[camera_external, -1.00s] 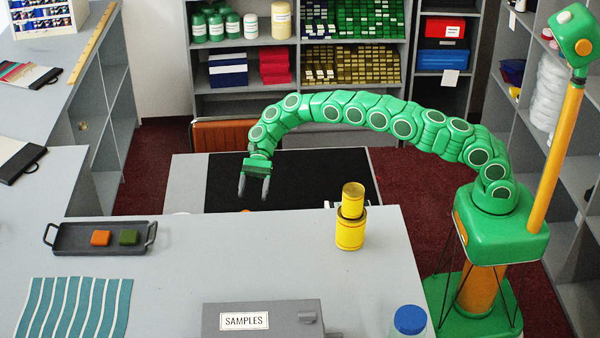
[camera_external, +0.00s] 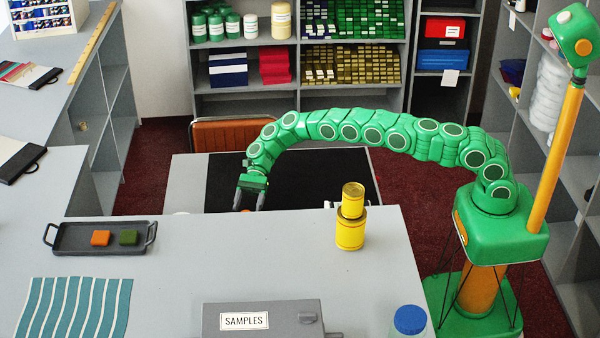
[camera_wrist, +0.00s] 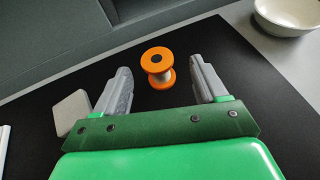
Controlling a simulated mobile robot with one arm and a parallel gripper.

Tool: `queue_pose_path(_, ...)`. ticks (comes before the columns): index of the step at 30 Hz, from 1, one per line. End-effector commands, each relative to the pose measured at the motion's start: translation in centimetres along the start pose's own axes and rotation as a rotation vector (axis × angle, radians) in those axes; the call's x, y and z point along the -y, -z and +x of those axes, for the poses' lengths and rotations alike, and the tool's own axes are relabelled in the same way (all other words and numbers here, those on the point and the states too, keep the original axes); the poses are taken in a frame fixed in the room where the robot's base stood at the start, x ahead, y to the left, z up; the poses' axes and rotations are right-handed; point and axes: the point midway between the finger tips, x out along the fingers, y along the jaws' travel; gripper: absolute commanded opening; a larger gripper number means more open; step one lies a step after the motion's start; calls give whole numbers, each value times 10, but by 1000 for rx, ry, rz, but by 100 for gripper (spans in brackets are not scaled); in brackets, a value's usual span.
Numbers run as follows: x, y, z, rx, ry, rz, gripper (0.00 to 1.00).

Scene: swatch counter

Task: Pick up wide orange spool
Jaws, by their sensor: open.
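The wide orange spool (camera_wrist: 157,68) stands on a black mat (camera_wrist: 160,122) in the wrist view. It has two orange flanges and a pale middle. My gripper (camera_wrist: 162,84) is open, with one grey finger on each side of the spool's line and the spool just beyond the fingertips, nearer the middle. In the external view my gripper (camera_external: 250,205) hangs over the mat's left part, behind the near counter. I cannot tell the exact height of the fingers above the mat.
A white bowl (camera_wrist: 292,14) stands at the upper right of the wrist view, and a pale block (camera_wrist: 72,110) lies left of the fingers. On the near counter are a stacked yellow tin (camera_external: 351,232), a dark tray (camera_external: 75,238) and a grey SAMPLES box (camera_external: 285,318).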

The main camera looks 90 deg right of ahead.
Motion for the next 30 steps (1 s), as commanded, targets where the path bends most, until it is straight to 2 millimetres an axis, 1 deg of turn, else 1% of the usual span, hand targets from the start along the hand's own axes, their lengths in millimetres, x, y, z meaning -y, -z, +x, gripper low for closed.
queue_pose_path(6,-2,-1,30,-2,-1,0,72)
queue_pose_path(9,-3,-1,39,-1,-1,0,72)
queue_pose_path(17,-2,-1,42,0,0,0,72)
queue_pose_path(27,-2,-1,42,-1,0,0,20)
queue_pose_path(28,-2,-1,42,-1,0,0,17)
queue_pose_path(30,-2,-1,42,-1,0,0,17)
